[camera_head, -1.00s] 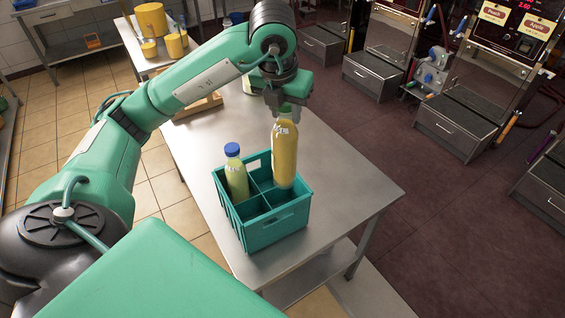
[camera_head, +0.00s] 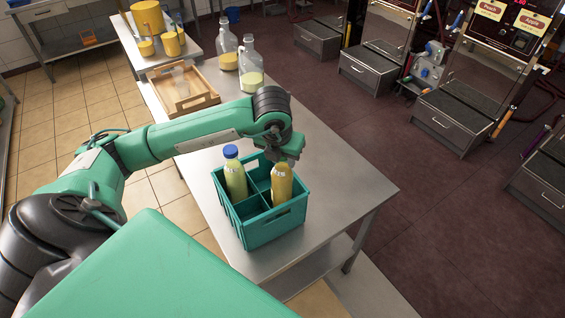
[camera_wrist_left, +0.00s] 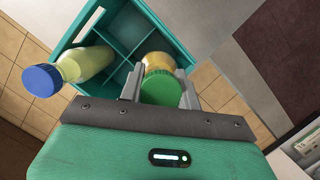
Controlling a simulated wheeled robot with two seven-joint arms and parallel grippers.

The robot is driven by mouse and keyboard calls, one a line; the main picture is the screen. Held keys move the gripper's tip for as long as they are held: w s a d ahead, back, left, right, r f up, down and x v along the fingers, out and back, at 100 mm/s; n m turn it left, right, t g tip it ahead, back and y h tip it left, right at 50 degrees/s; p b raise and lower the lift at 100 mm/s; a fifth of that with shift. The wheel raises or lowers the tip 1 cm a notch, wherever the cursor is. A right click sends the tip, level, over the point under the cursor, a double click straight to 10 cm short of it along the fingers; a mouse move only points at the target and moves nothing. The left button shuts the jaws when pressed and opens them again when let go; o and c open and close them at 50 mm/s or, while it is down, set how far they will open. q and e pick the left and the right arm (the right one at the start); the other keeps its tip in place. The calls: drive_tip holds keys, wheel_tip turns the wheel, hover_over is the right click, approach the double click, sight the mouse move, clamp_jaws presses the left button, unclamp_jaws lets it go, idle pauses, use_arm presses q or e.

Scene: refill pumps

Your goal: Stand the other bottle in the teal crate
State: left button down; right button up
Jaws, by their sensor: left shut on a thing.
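The teal crate (camera_head: 270,232) stands on the metal table, divided into compartments. A pale yellow-green bottle with a blue cap (camera_head: 235,180) stands in its left compartment. My left gripper (camera_head: 284,160) is at the top of this bottle. I cannot tell whether the bottle rests on the crate floor. My right gripper is not in view.
A wooden tray (camera_head: 182,106) and two glass jugs (camera_head: 250,68) stand at the far end of the metal table (camera_head: 345,180). The table is clear right of the crate. Yellow containers (camera_head: 148,17) stand on a further table. Dispensing machines (camera_head: 455,115) line the right.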

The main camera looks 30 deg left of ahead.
use_arm(q)
drive_tip(key=shift+f+p, duration=0.4)
drive_tip(key=shift+f, duration=1.1)
drive_tip(key=c, duration=1)
unclamp_jaws()
drive_tip(key=shift+o, duration=0.2)
drive_tip(key=b+v, duration=0.3)
drive_tip(key=v, duration=0.9)
